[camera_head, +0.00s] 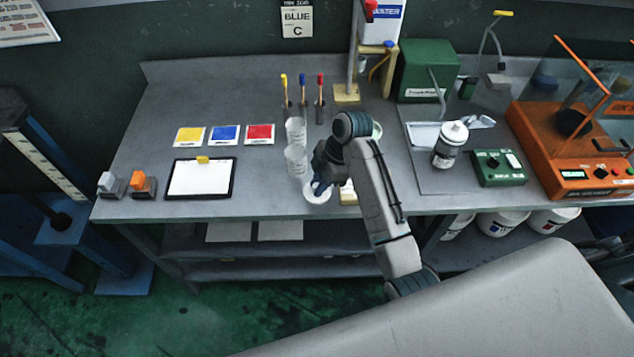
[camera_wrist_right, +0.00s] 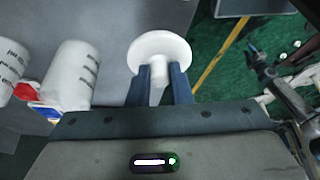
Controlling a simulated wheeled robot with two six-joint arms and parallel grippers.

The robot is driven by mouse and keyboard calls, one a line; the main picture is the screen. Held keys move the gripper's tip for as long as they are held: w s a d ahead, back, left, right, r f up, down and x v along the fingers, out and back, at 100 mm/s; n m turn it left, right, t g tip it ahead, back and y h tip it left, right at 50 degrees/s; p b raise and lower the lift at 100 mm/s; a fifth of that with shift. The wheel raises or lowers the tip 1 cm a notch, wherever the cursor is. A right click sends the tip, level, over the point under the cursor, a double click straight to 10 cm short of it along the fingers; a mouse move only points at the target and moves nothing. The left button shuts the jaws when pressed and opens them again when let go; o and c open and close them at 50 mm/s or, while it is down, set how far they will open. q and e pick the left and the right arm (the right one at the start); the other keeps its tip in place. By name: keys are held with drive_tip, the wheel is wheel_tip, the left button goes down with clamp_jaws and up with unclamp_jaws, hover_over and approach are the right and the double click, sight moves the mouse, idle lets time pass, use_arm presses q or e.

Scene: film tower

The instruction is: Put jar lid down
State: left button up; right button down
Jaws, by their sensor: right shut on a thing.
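My right gripper (camera_head: 321,187) is shut on the white jar lid (camera_head: 316,191) near the front edge of the grey bench. In the right wrist view the lid (camera_wrist_right: 160,48) is a round white disc, with its narrow stem between my gripper's fingers (camera_wrist_right: 160,85). I cannot tell whether the lid touches the bench. A pale round thing (camera_head: 376,130), partly hidden behind my right arm, may be the jar. My left gripper is not seen in the head view.
Two pale marked cups (camera_head: 296,161) (camera_head: 295,130) stand just behind and left of the lid. A clipboard (camera_head: 201,178) lies farther left. A white bottle (camera_head: 449,146) and a green control box (camera_head: 499,167) are to the right. Bare bench (camera_head: 262,188) shows left of the lid.

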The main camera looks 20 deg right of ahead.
sight(317, 184)
drive_tip(key=shift+w+d, duration=0.1)
drive_tip(key=shift+w, duration=0.85)
drive_tip(key=shift+w+f+p, duration=0.1)
drive_tip(key=shift+p, duration=0.2)
wheel_tip(317, 184, down, 3)
drive_tip(key=shift+p, duration=0.9)
drive_tip(key=shift+f, duration=0.2)
drive_tip(key=shift+f, duration=0.1)
drive_tip(key=c, duration=1.3)
unclamp_jaws()
